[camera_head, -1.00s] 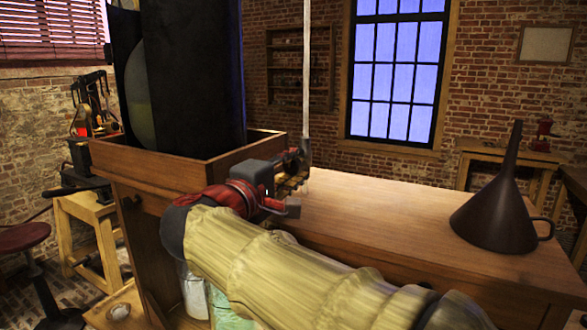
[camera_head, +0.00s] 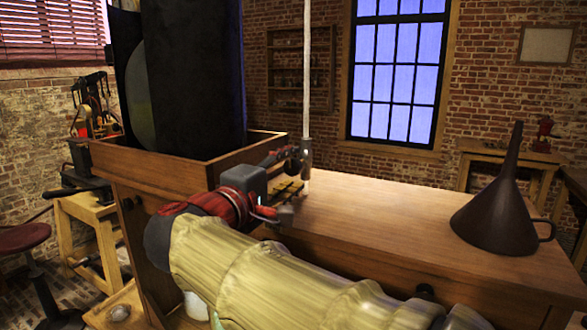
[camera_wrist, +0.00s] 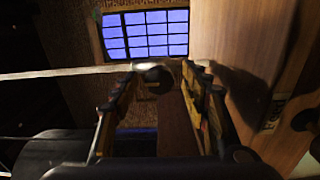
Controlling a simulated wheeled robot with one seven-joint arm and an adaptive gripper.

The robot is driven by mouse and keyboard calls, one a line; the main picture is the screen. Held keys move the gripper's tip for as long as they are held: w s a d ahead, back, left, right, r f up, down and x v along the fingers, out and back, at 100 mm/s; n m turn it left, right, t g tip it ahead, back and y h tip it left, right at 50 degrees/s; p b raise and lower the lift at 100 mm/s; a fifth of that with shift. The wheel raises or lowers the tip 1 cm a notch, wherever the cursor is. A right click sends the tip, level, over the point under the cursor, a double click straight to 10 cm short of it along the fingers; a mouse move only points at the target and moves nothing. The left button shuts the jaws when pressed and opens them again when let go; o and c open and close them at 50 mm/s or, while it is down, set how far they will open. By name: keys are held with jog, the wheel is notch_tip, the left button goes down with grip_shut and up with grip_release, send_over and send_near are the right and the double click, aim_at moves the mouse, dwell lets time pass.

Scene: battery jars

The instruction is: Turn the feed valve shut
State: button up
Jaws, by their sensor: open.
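A thin pale pipe (camera_head: 306,70) hangs down to a dark grey fitting (camera_head: 306,154) above the wooden bench top; I take this fitting to be the feed valve, though its handle is hard to make out. My gripper (camera_head: 289,172) is beside it, at its left, fingers pointing toward it. In the wrist view the pipe (camera_wrist: 60,73) runs sideways to the fingertips. A dark round part (camera_wrist: 154,76) shows between the two open fingers (camera_wrist: 165,76), close to the left fingertip. I cannot tell whether either finger touches it.
A brown funnel (camera_head: 497,210) stands on the right of the bench top (camera_head: 390,215). A large dark cylinder (camera_head: 195,80) stands in a wooden box (camera_head: 170,170) at left, close to my gripper. The bench between pipe and funnel is clear.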

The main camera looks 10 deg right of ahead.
jog(key=v, duration=0.9)
jog(key=shift+s+a, duration=0.2)
jog(key=shift+s, duration=0.15)
jog(key=shift+s, duration=0.1)
